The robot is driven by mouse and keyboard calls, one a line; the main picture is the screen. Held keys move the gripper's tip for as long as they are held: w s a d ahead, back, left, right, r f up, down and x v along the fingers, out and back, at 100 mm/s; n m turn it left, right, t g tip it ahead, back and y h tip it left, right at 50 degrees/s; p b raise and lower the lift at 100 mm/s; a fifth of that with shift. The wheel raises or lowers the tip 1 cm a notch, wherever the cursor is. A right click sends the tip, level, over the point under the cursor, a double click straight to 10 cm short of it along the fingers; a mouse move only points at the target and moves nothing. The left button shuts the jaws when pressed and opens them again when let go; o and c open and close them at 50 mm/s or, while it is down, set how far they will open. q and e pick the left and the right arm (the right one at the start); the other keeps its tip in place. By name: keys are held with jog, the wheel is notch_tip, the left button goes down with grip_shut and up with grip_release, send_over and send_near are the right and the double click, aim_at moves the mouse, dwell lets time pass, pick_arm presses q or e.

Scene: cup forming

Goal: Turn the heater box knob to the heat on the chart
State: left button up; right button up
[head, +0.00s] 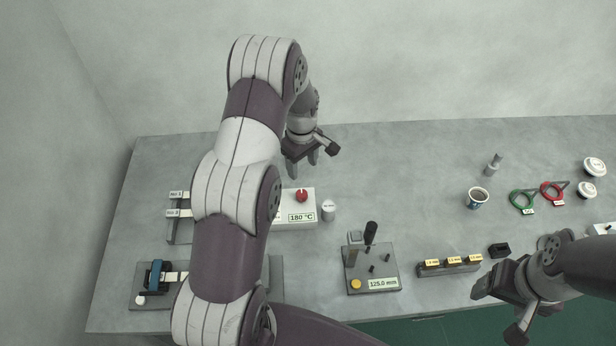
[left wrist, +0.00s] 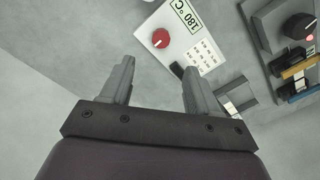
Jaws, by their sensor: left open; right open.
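The heater box (head: 308,190) is white and stands left of the table's middle, partly hidden by my left arm. Its red knob (head: 302,196) and its display (head: 301,217), reading 180 °C, show in the head view. In the left wrist view the red knob (left wrist: 160,38), the display (left wrist: 184,14) and a printed chart (left wrist: 203,55) show on the box; the chart print is too small to read. My left gripper (head: 302,163) is open and empty, above and behind the box, apart from the knob. My right gripper (head: 497,314) is open and empty at the front right.
A white cylinder (head: 329,209) stands just right of the box. A fixture with a 125.0 mm display (head: 383,284) is in front of it. A labelled block row (head: 449,268), a cup (head: 477,198) and green (head: 521,201) and red (head: 551,193) ringed tools lie to the right.

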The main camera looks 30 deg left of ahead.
pick_arm(q)
jog(key=p, duration=0.2)
send_over(302, 194)
jog(key=f, duration=0.5)
jog(key=shift+s+d+f, duration=0.15)
jog(key=shift+s+f, duration=0.05)
jog(key=shift+f, duration=0.05)
jog(key=f, duration=0.4)
jog(key=f+p, duration=0.1)
jog(key=f, duration=0.1)
jog(key=shift+w+f, duration=0.15)
jog(key=shift+w, duration=0.1)
jog(key=shift+s+f, duration=0.1)
jog(key=shift+f, duration=0.15)
jog(key=shift+f, duration=0.1)
jog(key=c, duration=1)
